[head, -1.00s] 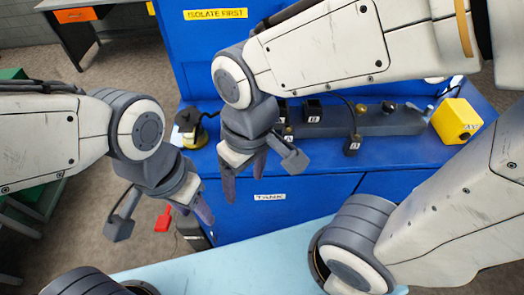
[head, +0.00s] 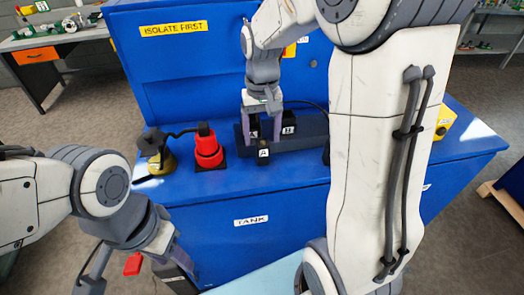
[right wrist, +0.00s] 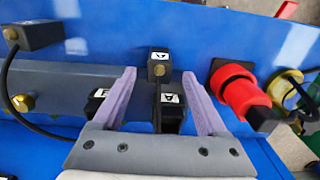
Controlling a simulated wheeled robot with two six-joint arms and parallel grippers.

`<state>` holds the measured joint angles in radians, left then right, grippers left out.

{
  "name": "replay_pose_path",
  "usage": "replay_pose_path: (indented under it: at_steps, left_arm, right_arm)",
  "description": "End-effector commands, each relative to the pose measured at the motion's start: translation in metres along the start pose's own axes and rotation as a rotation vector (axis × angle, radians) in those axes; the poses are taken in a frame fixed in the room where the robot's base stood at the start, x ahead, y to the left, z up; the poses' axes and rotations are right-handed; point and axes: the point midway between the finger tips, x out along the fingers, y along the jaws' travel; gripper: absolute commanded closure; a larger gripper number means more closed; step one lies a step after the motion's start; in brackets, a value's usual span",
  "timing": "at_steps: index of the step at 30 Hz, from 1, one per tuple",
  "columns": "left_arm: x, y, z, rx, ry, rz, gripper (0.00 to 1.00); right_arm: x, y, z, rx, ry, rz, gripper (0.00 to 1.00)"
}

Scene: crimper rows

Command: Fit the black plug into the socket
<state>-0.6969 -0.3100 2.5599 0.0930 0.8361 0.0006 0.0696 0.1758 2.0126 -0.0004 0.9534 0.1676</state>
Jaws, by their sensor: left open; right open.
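My right gripper (head: 262,139) is open, pointing down at a dark bar (head: 313,130) on the blue cabinet's ledge. Its fingers straddle black labelled blocks. One block marked A (head: 263,152) with a brass piece sits at the bar's front, also between the fingertips in the right wrist view (right wrist: 158,66). Another labelled block (head: 289,122) stands on the bar. A cabled black block (right wrist: 36,33) lies apart from the gripper in the right wrist view. I cannot tell which is the plug and which the socket. My left gripper (head: 174,254) is open and empty, low at the left.
A red knob-like fitting (head: 208,150) with a black top stands left of the bar, beside a brass fitting (head: 160,162) with a cable. A yellow box (head: 446,117) is at the right. A red piece (head: 133,264) shows near my left gripper. The front ledge is mostly clear.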

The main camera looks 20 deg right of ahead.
Motion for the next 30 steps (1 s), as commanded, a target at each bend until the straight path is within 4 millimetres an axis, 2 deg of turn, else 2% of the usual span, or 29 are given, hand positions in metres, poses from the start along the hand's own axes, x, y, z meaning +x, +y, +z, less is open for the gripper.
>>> replay_pose_path:
  at_steps: [7,12,20,24,26,30]
  left_arm:
    - [-0.013,0.001,-0.001,0.0,0.0,0.0,0.5]
    - [-0.014,0.001,-0.001,-0.001,0.0,0.0,0.5]
    - [-0.014,0.001,-0.001,-0.001,0.0,0.0,0.5]
    - [-0.014,0.001,-0.001,-0.001,0.0,0.0,0.5]
    - [-0.014,0.001,-0.001,-0.001,0.0,0.0,0.5]
    - [-0.014,0.001,-0.001,-0.001,0.0,0.0,0.5]
  right_arm:
    - [0.03,0.001,0.002,-0.001,-0.007,0.001,0.25]
    - [0.05,0.001,0.001,-0.001,-0.002,0.0,0.25]
    - [0.053,0.001,0.001,-0.001,0.0,0.0,0.25]
    - [0.053,0.001,0.001,-0.001,0.0,0.0,0.79]
    - [0.053,0.001,0.001,-0.001,0.0,0.0,1.0]
    - [0.053,0.001,0.001,-0.001,0.001,0.0,1.0]
